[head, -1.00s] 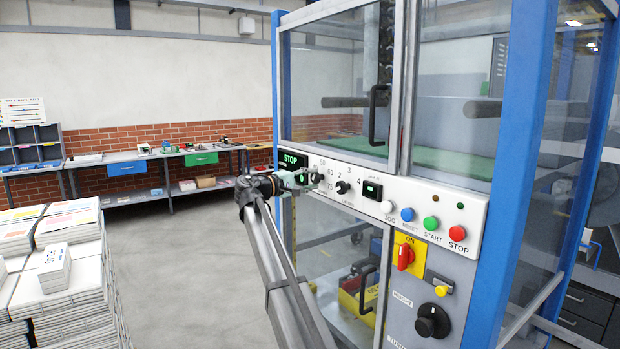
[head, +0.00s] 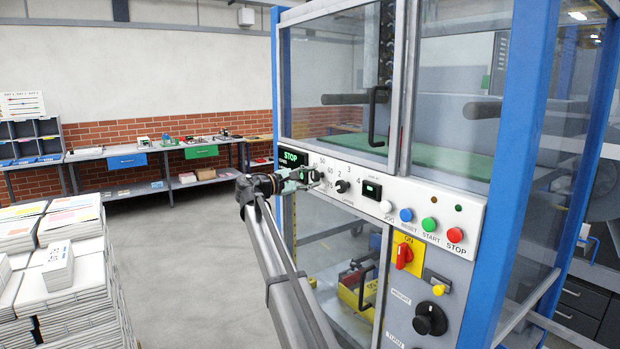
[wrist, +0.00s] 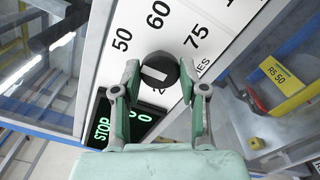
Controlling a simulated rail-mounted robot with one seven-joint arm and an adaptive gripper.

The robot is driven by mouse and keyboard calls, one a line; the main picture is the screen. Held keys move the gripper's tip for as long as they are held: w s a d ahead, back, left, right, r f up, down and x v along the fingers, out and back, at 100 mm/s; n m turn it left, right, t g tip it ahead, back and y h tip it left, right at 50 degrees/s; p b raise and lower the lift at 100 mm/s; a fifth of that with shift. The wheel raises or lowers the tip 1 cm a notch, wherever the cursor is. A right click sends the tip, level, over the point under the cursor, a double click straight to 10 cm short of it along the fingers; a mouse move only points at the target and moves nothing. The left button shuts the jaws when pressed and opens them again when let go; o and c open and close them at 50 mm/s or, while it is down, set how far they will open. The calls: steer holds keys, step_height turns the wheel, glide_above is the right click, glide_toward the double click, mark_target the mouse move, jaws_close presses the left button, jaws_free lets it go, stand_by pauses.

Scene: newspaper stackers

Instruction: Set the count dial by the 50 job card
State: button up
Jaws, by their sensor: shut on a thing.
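The count dial (wrist: 158,76) is a black round knob with a white bar on its face, on the machine's white panel. The numbers 50, 60 and 75 are printed around its upper side in the wrist view. I cannot tell which number the bar marks. My gripper (wrist: 166,91) is shut on the dial, one finger on each side of it. No job card is clearly readable.
A dark display (head: 293,158) reads STOP in green. A second black knob (head: 342,186) sits just right of my gripper. Blue, green and red buttons (head: 430,224) are farther right. Stacked newspapers (head: 75,270) stand at left, with open floor between.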

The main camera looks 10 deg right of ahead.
steer(key=o, duration=1.1)
steer(key=shift+o, duration=0.2)
steer(key=v, duration=1.2)
